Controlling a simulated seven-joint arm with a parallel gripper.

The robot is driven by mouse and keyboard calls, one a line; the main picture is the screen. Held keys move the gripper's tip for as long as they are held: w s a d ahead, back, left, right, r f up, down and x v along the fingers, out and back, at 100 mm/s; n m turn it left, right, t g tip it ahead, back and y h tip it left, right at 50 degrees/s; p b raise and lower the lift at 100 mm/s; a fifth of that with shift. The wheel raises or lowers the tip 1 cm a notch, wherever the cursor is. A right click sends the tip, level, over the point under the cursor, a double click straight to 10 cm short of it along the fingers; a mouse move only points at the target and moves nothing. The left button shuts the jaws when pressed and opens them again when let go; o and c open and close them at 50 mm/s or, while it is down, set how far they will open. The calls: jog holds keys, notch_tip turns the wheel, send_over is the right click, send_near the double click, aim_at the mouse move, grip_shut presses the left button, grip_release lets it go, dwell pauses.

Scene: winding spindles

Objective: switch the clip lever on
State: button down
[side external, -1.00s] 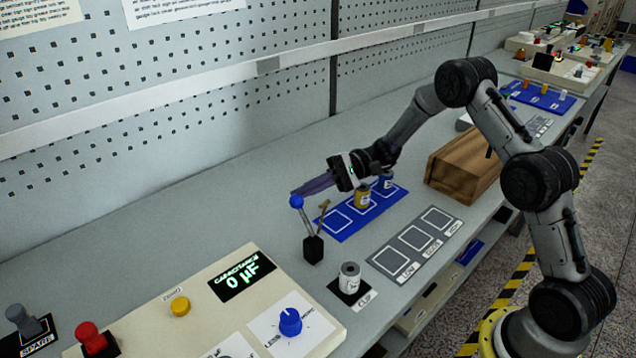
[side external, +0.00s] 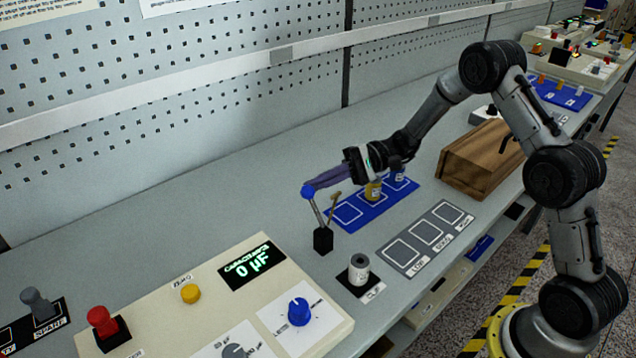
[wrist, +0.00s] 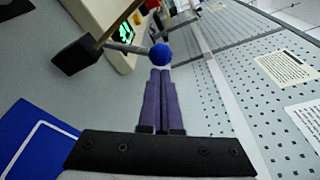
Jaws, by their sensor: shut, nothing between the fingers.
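The clip lever is a thin grey rod with a blue ball knob (side external: 308,192), rising from a small black base (side external: 323,241). It leans left in the side view. A tan, bent piece (side external: 334,203) also rises from that base. My gripper (side external: 315,186) is shut and empty, its long purple fingers reaching left to the knob. In the wrist view, the closed fingertips (wrist: 160,72) end right at the blue knob (wrist: 160,55); I cannot tell whether they touch. A silver cylinder (side external: 359,266) stands on the black pad labelled CLIP.
A blue mat (side external: 347,213) carrying small jars lies under my gripper's wrist. A grey slotted mat (side external: 401,253), a wooden box (side external: 480,158) and a cream control panel (side external: 150,333) reading 0 µF stand around. A perforated wall (side external: 200,120) rises behind the bench.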

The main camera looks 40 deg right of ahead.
jog(key=shift+s+r+n, duration=0.15)
jog(key=shift+r+n, duration=0.05)
jog(key=shift+n, duration=0.1)
jog(key=s+r+n+y, duration=0.1)
jog(key=s+n+y, duration=0.1)
jog(key=s+n, duration=0.7)
jog(key=shift+r+n, duration=0.25)
jog(key=shift+n, duration=0.85)
jog(key=shift+s, duration=0.15)
dwell(0.4)
jog(key=w+d, duration=0.1)
jog(key=d, duration=1)
jog(key=shift+d+r, duration=0.3)
jog(key=shift+r, duration=0.1)
